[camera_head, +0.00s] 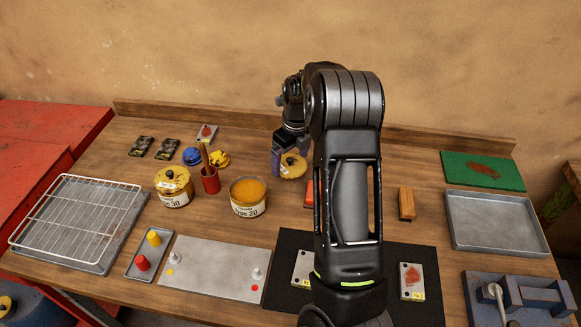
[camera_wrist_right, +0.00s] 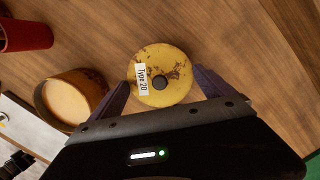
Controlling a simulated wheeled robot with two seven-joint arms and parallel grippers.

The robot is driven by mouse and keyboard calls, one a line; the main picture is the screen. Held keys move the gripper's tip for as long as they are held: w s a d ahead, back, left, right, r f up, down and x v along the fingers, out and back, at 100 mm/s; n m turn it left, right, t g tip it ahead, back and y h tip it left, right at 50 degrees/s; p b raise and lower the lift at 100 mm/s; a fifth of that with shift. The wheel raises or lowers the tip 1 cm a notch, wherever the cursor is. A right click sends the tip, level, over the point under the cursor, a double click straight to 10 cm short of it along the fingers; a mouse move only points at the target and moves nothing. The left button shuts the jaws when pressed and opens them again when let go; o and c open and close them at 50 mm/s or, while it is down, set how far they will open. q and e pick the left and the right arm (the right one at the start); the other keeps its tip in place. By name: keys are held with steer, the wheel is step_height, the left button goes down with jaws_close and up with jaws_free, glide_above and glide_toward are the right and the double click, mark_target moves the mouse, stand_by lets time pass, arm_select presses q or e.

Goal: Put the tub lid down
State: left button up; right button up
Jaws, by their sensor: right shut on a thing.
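The tub lid (camera_head: 293,168) is a round, worn yellow disc with a dark centre knob. In the right wrist view the lid (camera_wrist_right: 172,62) carries a "Type 20" label. My right gripper (camera_head: 284,165) is shut on it, one finger at each side of its rim in the wrist view (camera_wrist_right: 163,88). The lid is over the wooden table, right of the open tub; I cannot tell whether it touches the wood. The open Type 20 tub (camera_head: 248,199) shows orange-brown contents and also appears in the wrist view (camera_wrist_right: 94,88). My left gripper is out of view.
A lidded Type 30 tub (camera_head: 173,190) and a red cup (camera_head: 210,182) with a wooden-handled tool stand left of the open tub. A grey plate (camera_head: 213,270) lies in front. A wooden block (camera_head: 406,204) is further right. My right arm hides part of the table.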

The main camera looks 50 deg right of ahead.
mark_target(291, 163)
steer(key=shift+f+b, duration=0.35)
steer(key=shift+f, duration=1.45)
steer(key=shift+f, duration=0.2)
steer(key=o, duration=1.1)
steer(key=shift+c, duration=0.2)
steer(key=shift+r, duration=0.1)
step_height(291, 163, up, 12)
steer(key=s, duration=0.1)
steer(key=shift+s+p, duration=0.25)
steer(key=shift+p, duration=0.1)
steer(key=shift+a, duration=0.1)
